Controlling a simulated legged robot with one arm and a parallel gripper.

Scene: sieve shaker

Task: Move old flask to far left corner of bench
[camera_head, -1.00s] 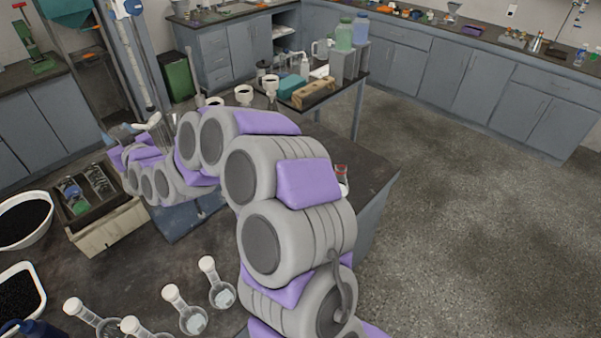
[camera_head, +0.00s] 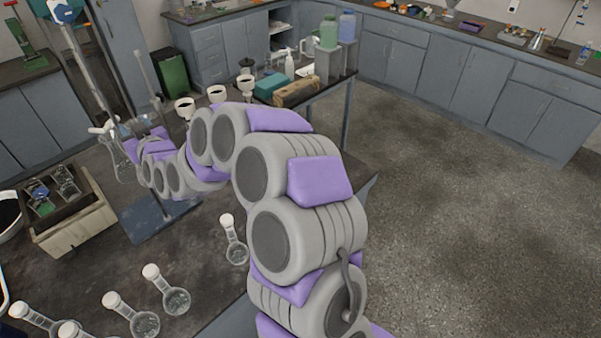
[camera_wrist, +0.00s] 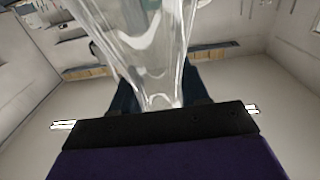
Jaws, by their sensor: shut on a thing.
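The flask, clear glass, is in my gripper (camera_wrist: 158,104). It fills the upper middle of the wrist view (camera_wrist: 150,45), with its narrow end between the dark jaws. In the head view, the flask (camera_head: 123,166) shows as clear glass at the end of my arm, near the upright stand at left. My gripper (camera_head: 125,140) is shut on it there, above the bench. The bench (camera_head: 110,265) is dark and runs across the lower left. The glass blends with the stand behind it, so I cannot tell the flask's exact outline.
Several white-capped flasks (camera_head: 172,297) stand along the near bench. One more flask (camera_head: 234,243) stands beside my arm. A blue stand base (camera_head: 150,222) and a wooden box of bottles (camera_head: 80,228) are close to my gripper. Grey floor (camera_head: 470,240) is clear at right.

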